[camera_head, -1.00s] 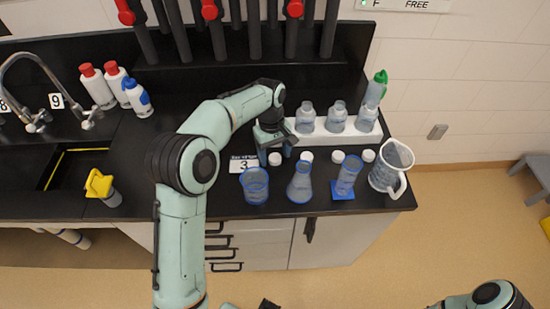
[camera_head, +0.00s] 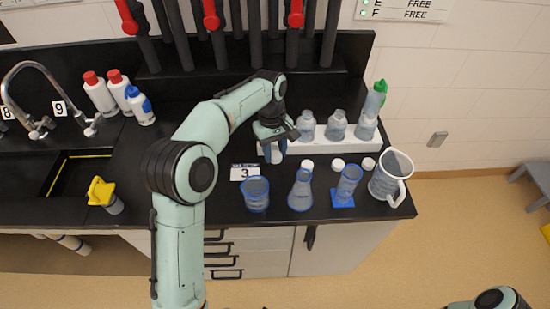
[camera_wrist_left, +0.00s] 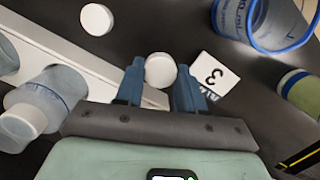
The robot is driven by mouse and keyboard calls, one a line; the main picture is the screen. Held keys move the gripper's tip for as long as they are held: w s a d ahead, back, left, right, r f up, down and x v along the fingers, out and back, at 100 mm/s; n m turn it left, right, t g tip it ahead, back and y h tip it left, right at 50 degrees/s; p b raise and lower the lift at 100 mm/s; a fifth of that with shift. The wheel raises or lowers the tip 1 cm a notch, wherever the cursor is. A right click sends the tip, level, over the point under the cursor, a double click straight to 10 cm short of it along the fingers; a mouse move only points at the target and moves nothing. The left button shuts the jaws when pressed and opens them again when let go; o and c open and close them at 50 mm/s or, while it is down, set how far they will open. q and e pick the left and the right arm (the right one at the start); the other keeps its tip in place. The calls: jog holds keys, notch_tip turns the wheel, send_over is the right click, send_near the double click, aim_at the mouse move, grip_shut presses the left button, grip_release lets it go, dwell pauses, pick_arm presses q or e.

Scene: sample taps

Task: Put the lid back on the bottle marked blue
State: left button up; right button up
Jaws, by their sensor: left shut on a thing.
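My left gripper (camera_head: 273,153) is shut on a white lid (camera_wrist_left: 160,70), with its blue fingers on either side of it in the left wrist view. The lid also shows under the gripper in the head view (camera_head: 276,157). Clear bottles stand along a white rack behind the gripper: a left one (camera_head: 307,127), a middle one (camera_head: 337,126) and a right one (camera_head: 366,127). I cannot read which is marked blue. My right gripper is out of view.
Other white lids (camera_head: 307,164) lie in front of the rack (camera_head: 322,141). A beaker (camera_head: 256,193), a flask (camera_head: 300,190), a cylinder (camera_head: 347,184) and a jug (camera_head: 390,176) line the front edge. A card marked 3 (camera_head: 243,173) lies left of the gripper. A green-capped bottle (camera_head: 375,97) stands behind the rack's right end.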

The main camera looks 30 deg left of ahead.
aim_at(275, 155)
pick_arm(q)
notch_tip(275, 155, up, 15)
jog(key=p, duration=0.3)
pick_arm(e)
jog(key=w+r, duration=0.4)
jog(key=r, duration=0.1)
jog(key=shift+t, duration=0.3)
pick_arm(q)
jog(key=shift+f, duration=0.15)
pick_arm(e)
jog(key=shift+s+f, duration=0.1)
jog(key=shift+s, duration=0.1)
